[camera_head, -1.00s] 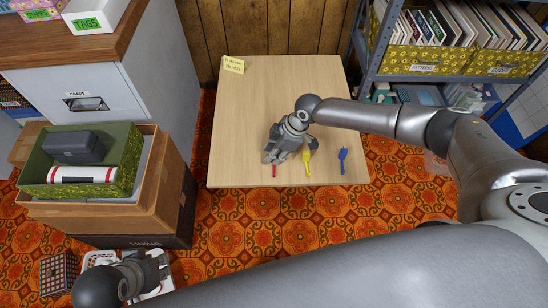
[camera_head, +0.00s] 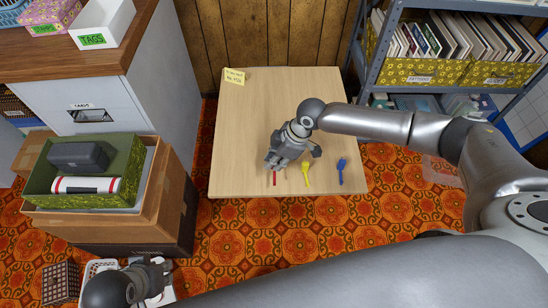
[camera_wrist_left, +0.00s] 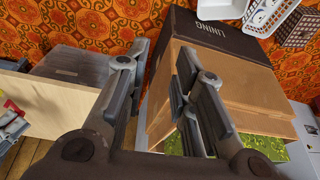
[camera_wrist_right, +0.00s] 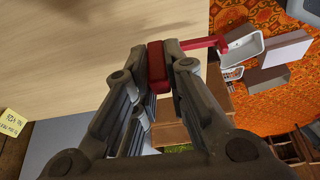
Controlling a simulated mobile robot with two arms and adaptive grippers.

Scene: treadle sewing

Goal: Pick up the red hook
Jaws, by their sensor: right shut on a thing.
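The red hook (camera_head: 274,179) shows at the near left part of the wooden table (camera_head: 240,130), below my right gripper (camera_head: 279,164). In the right wrist view, my right gripper's fingers close on the red hook's block-like end (camera_wrist_right: 156,68), and its thin red shaft extends right. I cannot tell whether the hook touches the table. A yellow hook (camera_head: 307,175) and a blue hook (camera_head: 341,171) lie to its right on the table. My left gripper (camera_wrist_left: 160,65) is open and empty, low at the left near the boxes; it also shows in the head view (camera_head: 158,277).
Cardboard boxes (camera_head: 172,205) with a green tray (camera_head: 127,190) on top stand left of the table. White baskets (camera_head: 97,268) are on the floor. A metal shelf (camera_head: 372,70) stands at the right. A yellow note (camera_head: 234,76) lies at the table's far left corner.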

